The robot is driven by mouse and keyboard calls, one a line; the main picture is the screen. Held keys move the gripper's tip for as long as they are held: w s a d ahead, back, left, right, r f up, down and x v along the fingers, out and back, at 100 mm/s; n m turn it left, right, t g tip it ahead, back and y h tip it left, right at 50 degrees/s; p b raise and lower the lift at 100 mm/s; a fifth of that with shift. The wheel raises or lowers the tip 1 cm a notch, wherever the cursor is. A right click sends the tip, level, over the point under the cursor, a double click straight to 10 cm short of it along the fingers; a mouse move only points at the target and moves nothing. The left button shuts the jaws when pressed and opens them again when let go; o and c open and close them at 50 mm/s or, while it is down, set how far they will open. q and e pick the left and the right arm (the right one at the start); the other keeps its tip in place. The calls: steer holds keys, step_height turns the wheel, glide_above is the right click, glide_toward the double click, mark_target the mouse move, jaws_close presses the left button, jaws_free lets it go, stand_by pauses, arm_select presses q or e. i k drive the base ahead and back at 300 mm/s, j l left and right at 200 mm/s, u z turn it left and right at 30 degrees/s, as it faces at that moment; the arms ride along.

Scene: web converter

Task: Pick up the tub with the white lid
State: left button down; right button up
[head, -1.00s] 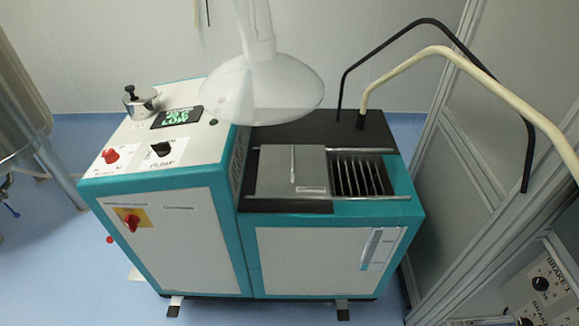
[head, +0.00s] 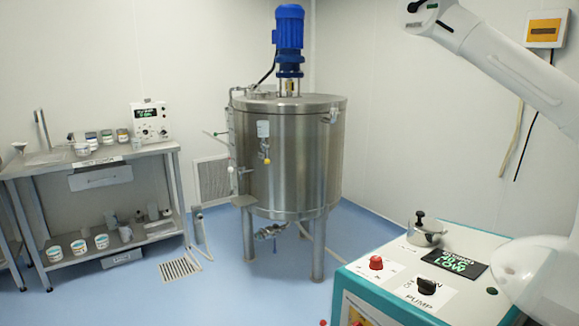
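Small white tubs stand in a row on the lower shelf of the metal bench at the left: a left tub (head: 54,254), a middle tub (head: 79,248) and a right tub (head: 101,242). They have coloured labels and pale tops. Several small jars (head: 107,137) stand on the upper shelf, some with dark or yellowish parts. At this size I cannot tell for sure which container has the white lid. Neither of my grippers is in view.
The metal bench (head: 110,155) stands left of a steel tank (head: 290,150) on legs. A teal and white machine (head: 400,290) fills the lower right, with a white jointed arm and hood (head: 545,275) above. Blue floor (head: 215,290) is open between, with a floor drain (head: 180,269).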

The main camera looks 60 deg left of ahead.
mark_target(82, 150)
steer(key=u, duration=3.1)
steer(key=i+u, duration=0.15)
steer(key=i, duration=3.55)
